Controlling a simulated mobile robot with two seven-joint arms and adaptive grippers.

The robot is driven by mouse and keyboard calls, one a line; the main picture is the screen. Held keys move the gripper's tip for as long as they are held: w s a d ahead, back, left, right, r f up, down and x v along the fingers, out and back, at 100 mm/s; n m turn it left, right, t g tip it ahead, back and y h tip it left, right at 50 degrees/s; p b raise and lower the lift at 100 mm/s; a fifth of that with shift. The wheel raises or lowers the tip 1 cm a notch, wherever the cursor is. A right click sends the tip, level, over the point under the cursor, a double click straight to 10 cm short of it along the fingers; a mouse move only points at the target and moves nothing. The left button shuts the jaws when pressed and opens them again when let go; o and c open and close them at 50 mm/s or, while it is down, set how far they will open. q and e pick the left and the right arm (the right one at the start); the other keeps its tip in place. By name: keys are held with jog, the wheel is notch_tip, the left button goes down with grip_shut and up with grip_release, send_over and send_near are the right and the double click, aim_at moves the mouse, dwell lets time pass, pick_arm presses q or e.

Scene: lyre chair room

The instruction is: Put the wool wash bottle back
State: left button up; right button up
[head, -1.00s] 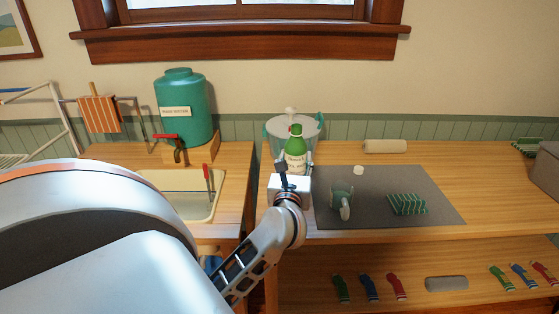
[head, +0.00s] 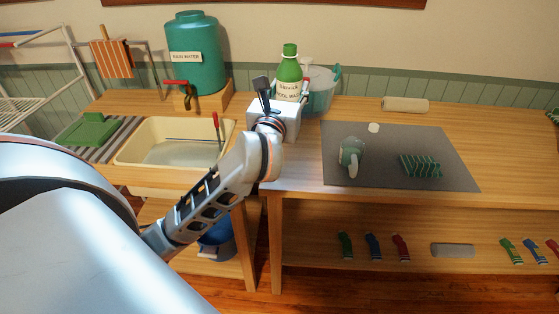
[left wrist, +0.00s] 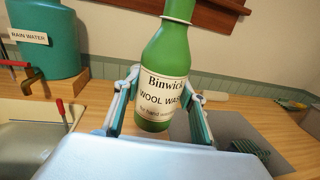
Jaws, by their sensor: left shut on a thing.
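The wool wash bottle (head: 289,72) is green with a cream label and stands upright in my left gripper (head: 289,93). In the left wrist view the bottle (left wrist: 166,58) sits between the two fingers, with its label facing me. The gripper is shut on its lower part. In the head view the gripper hides the bottle's base, so I cannot tell its height over the wooden counter (head: 300,175). My right gripper is not in view.
A rain water tank (head: 194,60) and a sink (head: 165,150) are to the left. A pale roll (head: 405,105) lies behind.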

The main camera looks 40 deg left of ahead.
pick_arm(q)
notch_tip(320, 180, down, 18)
jog(key=b, duration=0.5)
jog(key=shift+f, duration=0.55)
jog(key=shift+r, duration=0.1)
jog(key=shift+f+b, duration=0.2)
jog(key=shift+b, duration=0.1)
jog(key=o, duration=1.2)
jog(key=shift+o, duration=0.2)
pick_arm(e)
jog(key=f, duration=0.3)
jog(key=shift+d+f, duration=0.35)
